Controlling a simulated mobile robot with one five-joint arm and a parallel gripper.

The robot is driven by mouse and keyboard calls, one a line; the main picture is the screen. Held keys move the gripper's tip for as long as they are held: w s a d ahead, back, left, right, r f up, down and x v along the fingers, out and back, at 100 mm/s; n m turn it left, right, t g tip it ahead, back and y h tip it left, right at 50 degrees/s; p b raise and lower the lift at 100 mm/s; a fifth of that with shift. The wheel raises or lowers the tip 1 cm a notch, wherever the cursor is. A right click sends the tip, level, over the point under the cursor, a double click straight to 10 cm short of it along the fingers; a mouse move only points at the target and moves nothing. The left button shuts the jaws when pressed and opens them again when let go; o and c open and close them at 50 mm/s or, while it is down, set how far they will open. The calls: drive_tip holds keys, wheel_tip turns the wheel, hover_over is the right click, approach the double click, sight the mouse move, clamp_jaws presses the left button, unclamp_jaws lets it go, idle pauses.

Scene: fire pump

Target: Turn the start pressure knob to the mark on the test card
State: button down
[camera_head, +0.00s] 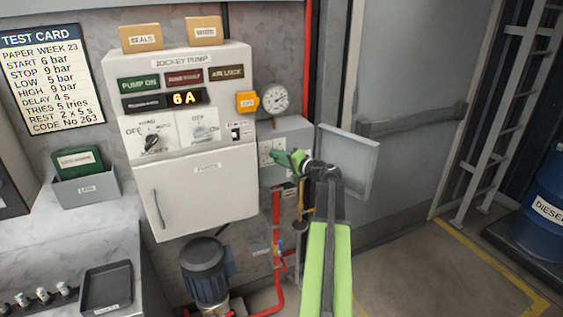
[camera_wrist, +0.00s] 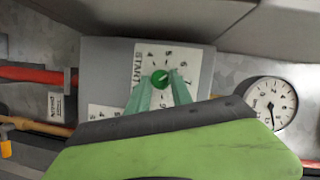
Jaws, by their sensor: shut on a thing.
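The start pressure knob (camera_wrist: 160,80) is a round green knob with a light pointer mark, on a white dial plate (camera_wrist: 152,60) marked START with numbers around it. It sits in a small grey box (camera_head: 291,131) with its door swung open to the right. My gripper (camera_head: 293,160) reaches into the box and its green fingers are shut on the knob; it also shows in the wrist view (camera_wrist: 161,88). The exact number under the pointer is too small to read. The test card (camera_head: 50,78) hangs on the wall at the left and reads START 6 bar.
The open box door (camera_head: 348,162) stands close to the right of my gripper. The white jockey pump panel (camera_head: 190,180) is on the left, with a pressure gauge (camera_head: 274,98) above the box. Red pipes (camera_head: 276,225) run below.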

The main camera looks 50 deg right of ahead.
drive_tip(key=shift+f+m+b, duration=0.2)
drive_tip(key=shift+m+b, duration=0.2)
drive_tip(key=shift+m, duration=0.1)
drive_tip(key=shift+r+t, duration=0.1)
drive_tip(key=shift+t, duration=0.2)
drive_tip(key=c, duration=1.2)
unclamp_jaws()
drive_tip(key=shift+w, duration=0.15)
drive_tip(key=shift+o, duration=0.4)
drive_tip(key=shift+m, duration=0.3)
drive_tip(key=s+r+p, duration=0.1)
drive_tip(key=s, duration=1.6)
drive_tip(key=shift+s, duration=0.25)
